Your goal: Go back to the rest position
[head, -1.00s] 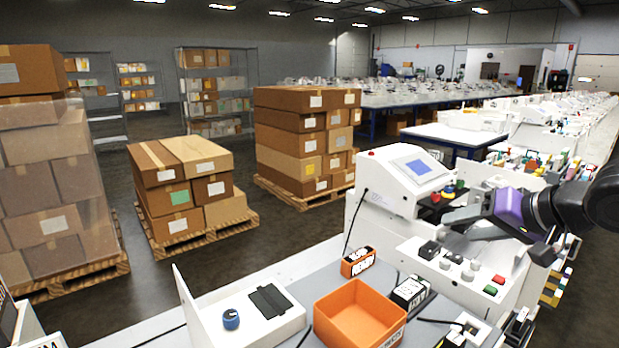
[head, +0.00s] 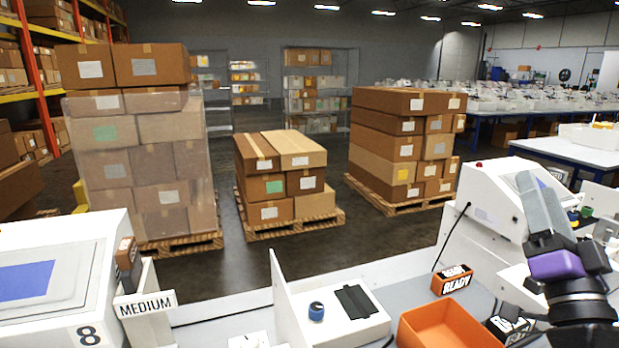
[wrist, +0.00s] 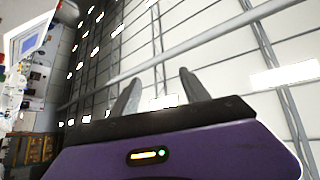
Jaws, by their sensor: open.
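My gripper (head: 541,205) is at the right of the head view, raised with its grey fingers pointing up in front of the white machine. In the wrist view my gripper (wrist: 158,88) shows two grey fingers standing apart with nothing between them. It is open and empty, and it touches nothing that I can see. Behind the fingers the wrist view shows the ceiling and its lights.
A white machine (head: 490,212) stands behind my gripper. An orange bin (head: 450,325) and a READY block (head: 452,280) sit on the bench below and left of it. A MEDIUM sign (head: 146,304) is at the left. Stacked boxes (head: 405,130) stand on pallets beyond.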

